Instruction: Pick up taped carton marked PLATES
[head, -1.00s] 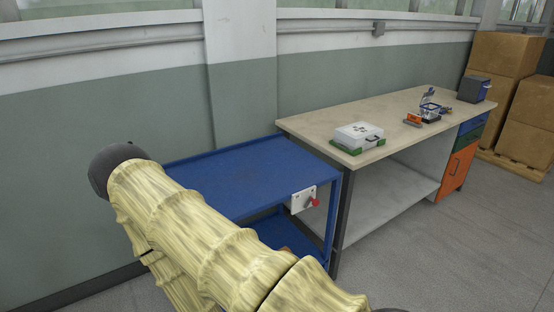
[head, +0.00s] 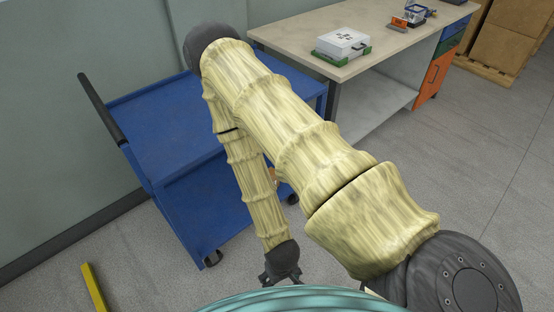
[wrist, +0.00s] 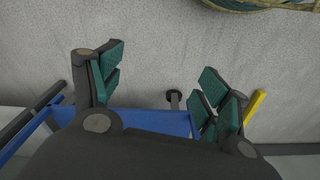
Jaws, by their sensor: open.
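I cannot make out a taped carton marked PLATES in either view. A small brownish patch (head: 272,173) shows beside my arm at the blue cart, too hidden to identify. My gripper (head: 283,279) hangs low over the grey floor in front of the cart, at the lower end of my arm. In the wrist view my gripper (wrist: 160,82) has its two green-padded fingers spread wide, with only floor and part of the cart between and beyond them. It holds nothing.
A blue wheeled cart (head: 180,130) stands by the wall, partly behind my arm. A workbench (head: 300,32) bears a white case (head: 341,43). Large cardboard boxes (head: 505,45) stand on a pallet at the back right. A yellow strip (head: 95,288) marks the floor. Floor at right is clear.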

